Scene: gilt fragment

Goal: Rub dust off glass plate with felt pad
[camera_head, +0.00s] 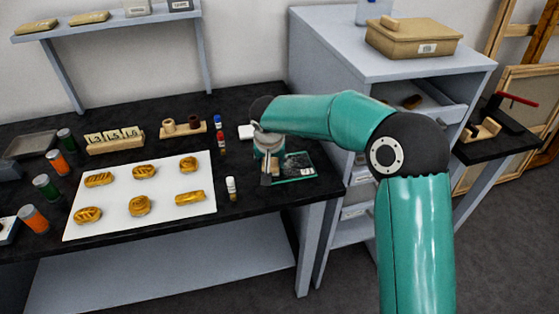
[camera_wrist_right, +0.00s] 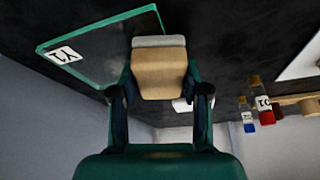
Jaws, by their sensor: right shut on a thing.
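The glass plate (camera_head: 297,167) lies on the black bench near its right end, dark with a green edge. In the right wrist view the plate (camera_wrist_right: 100,48) carries a white label at one corner. My right gripper (camera_head: 268,176) is over the plate's left side. In the wrist view it is shut on the felt pad, a wooden block (camera_wrist_right: 158,76) with a grey felt face (camera_wrist_right: 158,41). The felt overlaps the plate's edge in that view; I cannot tell whether they touch. My left gripper is not in view.
A white board (camera_head: 160,217) with several gilt pieces lies left of the plate. A small white-capped bottle (camera_head: 231,188) stands between them. Small bottles (camera_head: 218,122) and a wooden holder (camera_head: 183,127) are behind. A grey cabinet (camera_head: 330,50) with an open drawer stands behind right.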

